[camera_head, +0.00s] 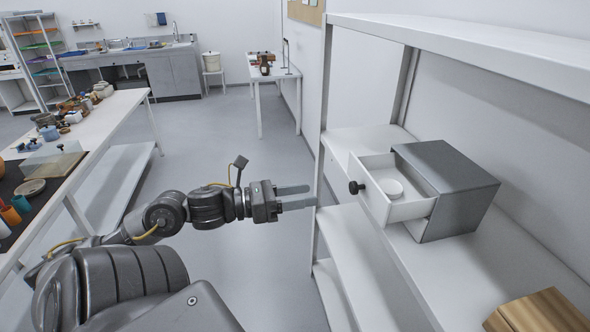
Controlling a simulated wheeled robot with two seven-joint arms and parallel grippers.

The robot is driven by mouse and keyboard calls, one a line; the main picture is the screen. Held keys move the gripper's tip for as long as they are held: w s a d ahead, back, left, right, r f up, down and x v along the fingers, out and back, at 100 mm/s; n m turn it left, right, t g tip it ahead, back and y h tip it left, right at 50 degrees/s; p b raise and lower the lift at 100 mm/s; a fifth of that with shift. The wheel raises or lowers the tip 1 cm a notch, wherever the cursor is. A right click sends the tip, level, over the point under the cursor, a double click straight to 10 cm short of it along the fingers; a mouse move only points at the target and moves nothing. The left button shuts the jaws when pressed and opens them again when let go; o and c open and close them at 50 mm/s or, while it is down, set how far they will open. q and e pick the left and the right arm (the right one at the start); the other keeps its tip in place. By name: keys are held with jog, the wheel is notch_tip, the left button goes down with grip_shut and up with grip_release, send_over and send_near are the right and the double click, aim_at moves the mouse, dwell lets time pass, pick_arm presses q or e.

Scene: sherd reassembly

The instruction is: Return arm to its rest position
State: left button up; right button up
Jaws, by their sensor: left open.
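My left arm comes in from the lower left and stretches toward the white shelf. Its gripper (296,197) is open and empty, with the two fingers apart. The fingertips are near the shelf's front upright, left of and below the open drawer; I cannot tell whether they touch the upright. My right gripper is not in view.
A white shelf unit (455,280) stands on the right. On it a grey box (462,190) has its white drawer (408,210) pulled open, with a round white piece (391,187) inside. A wooden block (540,314) lies lower right. A cluttered worktable (100,133) stands left; open floor (215,130) lies between.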

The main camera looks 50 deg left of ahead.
pick_arm(q)
jog(key=shift+s+a, duration=0.3)
jog(key=shift+s, duration=0.2)
dwell(0.3)
